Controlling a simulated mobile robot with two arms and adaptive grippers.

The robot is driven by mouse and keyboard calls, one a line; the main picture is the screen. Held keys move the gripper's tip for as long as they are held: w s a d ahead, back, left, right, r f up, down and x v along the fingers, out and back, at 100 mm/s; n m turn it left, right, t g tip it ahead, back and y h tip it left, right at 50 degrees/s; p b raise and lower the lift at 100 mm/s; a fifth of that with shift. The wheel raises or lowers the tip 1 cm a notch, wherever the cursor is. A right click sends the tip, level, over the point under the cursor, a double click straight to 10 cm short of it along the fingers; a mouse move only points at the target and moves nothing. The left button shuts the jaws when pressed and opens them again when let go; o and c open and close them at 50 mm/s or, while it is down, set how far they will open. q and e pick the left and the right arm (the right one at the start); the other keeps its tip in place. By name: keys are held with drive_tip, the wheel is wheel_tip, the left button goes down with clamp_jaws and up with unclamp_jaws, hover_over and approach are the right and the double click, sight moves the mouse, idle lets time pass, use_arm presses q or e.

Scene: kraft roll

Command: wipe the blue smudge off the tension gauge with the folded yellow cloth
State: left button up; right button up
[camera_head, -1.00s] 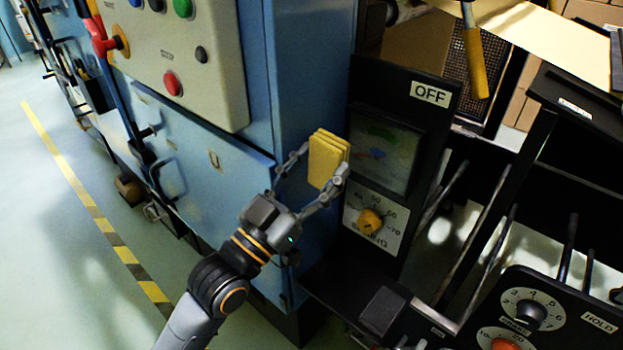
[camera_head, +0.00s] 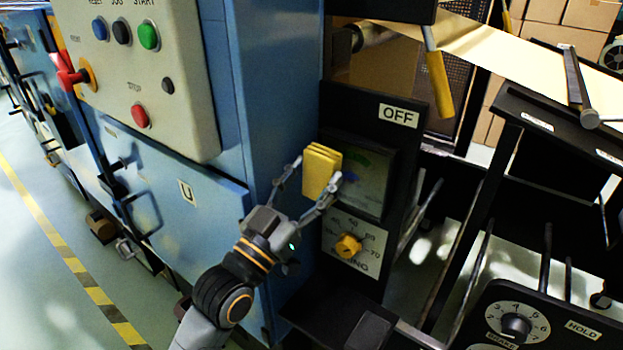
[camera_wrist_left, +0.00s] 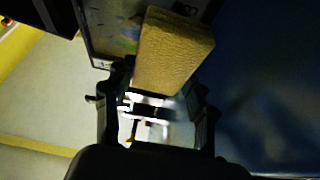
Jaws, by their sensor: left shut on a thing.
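My left gripper (camera_head: 310,192) is shut on the folded yellow cloth (camera_head: 320,170), which stands upright between its fingers. The cloth also fills the top middle of the left wrist view (camera_wrist_left: 172,50). The tension gauge (camera_head: 372,182) is a dark-framed dial on the black panel, just right of the cloth. The cloth overlaps the gauge's left part in the head view; I cannot tell whether it touches the face. A bit of the blue smudge (camera_head: 349,177) shows beside the cloth's right edge, and the rest is hidden. My right gripper is not in view.
A yellow knob (camera_head: 348,245) on a white scale plate sits below the gauge. A yellow-handled lever (camera_head: 438,84) hangs by the OFF label. A blue cabinet (camera_head: 262,90) with a button panel (camera_head: 150,75) stands left. A black control box (camera_head: 510,320) is at lower right.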

use_arm(q)
drive_tip(key=shift+w+d, duration=0.15)
drive_tip(key=shift+w, duration=0.1)
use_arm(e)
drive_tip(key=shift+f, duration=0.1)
use_arm(q)
drive_tip(key=shift+w+d, duration=0.1)
drive_tip(key=shift+d, duration=0.05)
drive_tip(key=shift+w, duration=0.1)
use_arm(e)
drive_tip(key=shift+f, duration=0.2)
use_arm(q)
drive_tip(key=shift+w+d, duration=0.25)
drive_tip(key=shift+w, duration=0.05)
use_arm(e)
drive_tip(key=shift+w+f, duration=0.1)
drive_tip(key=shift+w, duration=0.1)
use_arm(q)
drive_tip(key=shift+s+d, duration=0.1)
